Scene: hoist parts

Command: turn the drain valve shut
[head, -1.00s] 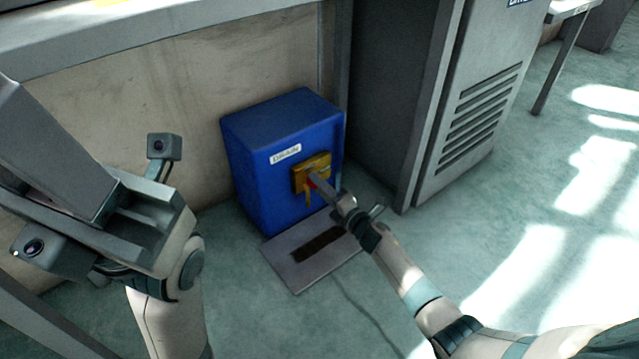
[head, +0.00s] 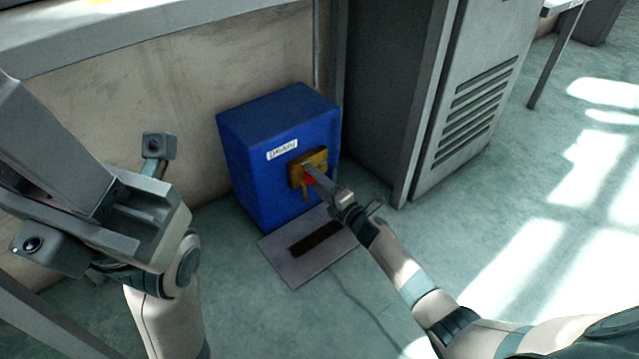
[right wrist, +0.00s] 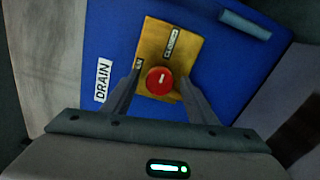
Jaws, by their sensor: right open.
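The drain valve has a round red knob (right wrist: 159,80) with a short white mark, on a yellow plate (right wrist: 154,47). The plate is on the front of a blue box (head: 262,150) labelled DRAIN. A CLOSED label (right wrist: 172,41) sits above and to the right of the knob in the right wrist view; another label is mostly hidden by a finger. My right gripper (right wrist: 158,79) is open, with one finger on each side of the knob; contact cannot be told. In the head view its fingertips (head: 311,174) are at the plate. My left gripper (head: 110,225) is at the left, away from the box.
A tall grey cabinet (head: 470,110) stands to the right. A wall (head: 190,100) is behind.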

